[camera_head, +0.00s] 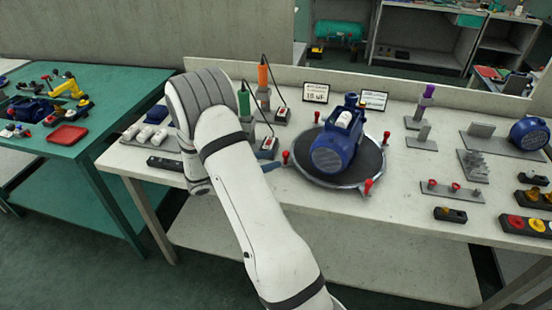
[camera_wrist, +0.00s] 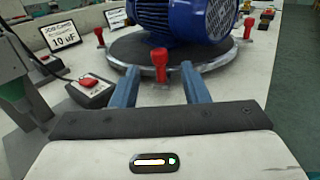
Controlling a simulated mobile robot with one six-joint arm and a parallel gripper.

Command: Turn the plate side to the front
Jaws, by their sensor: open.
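A blue finned motor (camera_head: 335,150) stands on a dark round turntable (camera_head: 305,172). Its round finned end faces the front left in the head view, and a white patch (camera_head: 344,118) shows on its top. Whether this is the plate cannot be told. Several red pegs stand around the rim, one at the front (camera_head: 368,186) and one at the left (camera_head: 285,157). In the wrist view, my gripper (camera_wrist: 160,85) is open at the rim (camera_wrist: 165,73), with a red peg (camera_wrist: 160,62) standing between its fingertips, apparently not touched. My arm hides most of the gripper in the head view.
Red-buttoned boxes (camera_head: 268,148) and an upright green tool (camera_head: 244,102) stand left of the turntable. Cards (camera_head: 316,93) stand behind it. Small fixtures (camera_head: 452,190) and another blue motor (camera_head: 529,133) lie to the right. The bench front (camera_head: 320,203) is fairly clear.

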